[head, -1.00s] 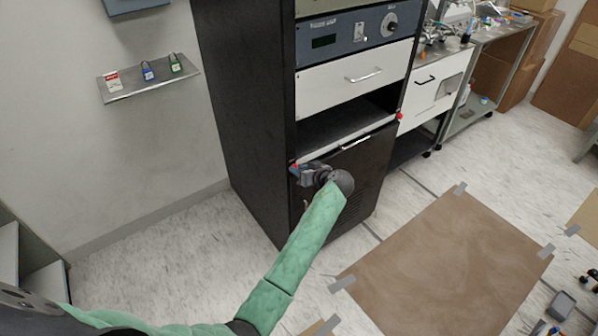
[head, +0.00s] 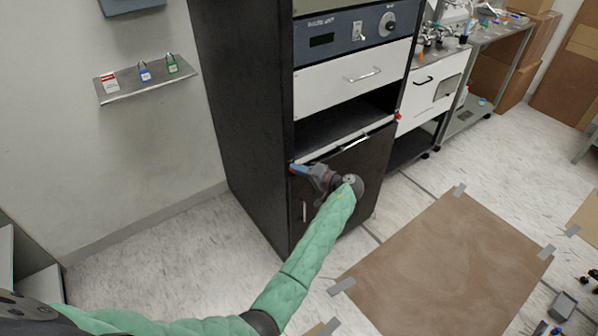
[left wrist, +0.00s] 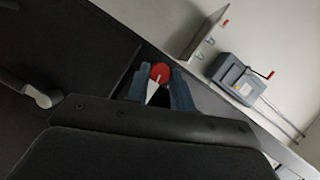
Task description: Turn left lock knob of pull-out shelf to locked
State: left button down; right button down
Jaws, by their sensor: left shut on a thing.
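The left lock knob (left wrist: 160,72) is red with a white pointer-like part, and sits between the blue fingers of my left gripper (left wrist: 159,84) in the left wrist view. In the head view my left gripper (head: 298,169) is at the left front edge of the black cabinet and mostly covers that knob. The gripper is shut on it. The pull-out shelf (head: 325,151) shows as a pale front edge with a bar handle (head: 355,143). A red right lock knob (head: 397,116) is at its right end. My right gripper is out of view.
A white drawer (head: 350,72) and a control panel (head: 345,33) are above the shelf slot. A lower black door (head: 345,205) is behind my left wrist. A wall shelf (head: 150,83) holds padlocks. The floor in front is open, with a taped brown sheet (head: 445,265).

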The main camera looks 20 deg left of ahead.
pick_arm(q)
jog(key=shift+f+m+y, duration=0.1)
jog(key=shift+m+y, duration=0.4)
jog(key=shift+m, duration=0.4)
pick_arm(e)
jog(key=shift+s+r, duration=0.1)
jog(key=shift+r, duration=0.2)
pick_arm(q)
jog(key=c, duration=1.2)
grip_release()
jog(key=shift+w, duration=0.1)
